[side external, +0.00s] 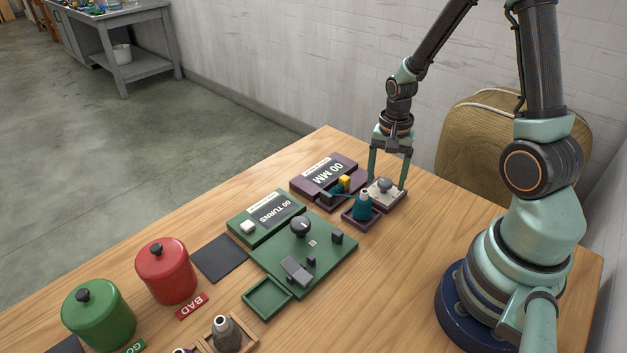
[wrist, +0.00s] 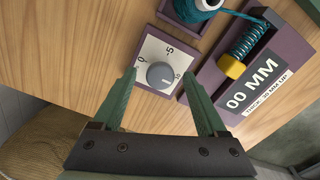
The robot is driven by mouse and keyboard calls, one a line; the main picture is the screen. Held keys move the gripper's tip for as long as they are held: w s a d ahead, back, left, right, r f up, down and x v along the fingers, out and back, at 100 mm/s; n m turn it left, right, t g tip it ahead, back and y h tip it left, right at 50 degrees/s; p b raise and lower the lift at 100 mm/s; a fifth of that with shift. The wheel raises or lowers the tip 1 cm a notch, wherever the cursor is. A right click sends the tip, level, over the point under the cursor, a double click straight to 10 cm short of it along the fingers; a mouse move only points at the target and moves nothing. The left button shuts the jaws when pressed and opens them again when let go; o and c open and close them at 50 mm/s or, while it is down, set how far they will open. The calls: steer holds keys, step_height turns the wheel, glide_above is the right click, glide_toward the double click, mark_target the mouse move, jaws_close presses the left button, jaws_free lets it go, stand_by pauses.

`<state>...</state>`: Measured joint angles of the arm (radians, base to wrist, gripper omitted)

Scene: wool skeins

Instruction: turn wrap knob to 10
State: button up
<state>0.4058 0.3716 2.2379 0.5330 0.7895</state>
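The knob's pointer is too small to read surely. In the side external view the knob (side external: 384,184) sits on a purple-edged base. My gripper (wrist: 159,76) is open, with one green finger on each side of the knob and visible gaps between. In the side external view my gripper (side external: 388,182) points down over the dial plate.
Close by are a teal wool cone (side external: 363,204) in a purple tray and a purple 00 MM gauge (side external: 325,172) with a yellow-ended spool. A green 00 TURNS panel (side external: 268,215), a red canister (side external: 166,271) and a green canister (side external: 98,315) stand further left.

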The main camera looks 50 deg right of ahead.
mark_target(385, 181)
step_height(385, 181, up, 12)
stand_by(0.8)
steer(key=s+a+r+n+t, duration=0.1)
steer(key=a+r+n+t, duration=0.4)
steer(key=a+r+n, duration=0.4)
steer(key=a+n, duration=0.4)
steer(key=shift+s+r+n+t, duration=0.3)
steer(key=shift+s+r+n, duration=0.05)
steer(key=shift+s+n, duration=0.05)
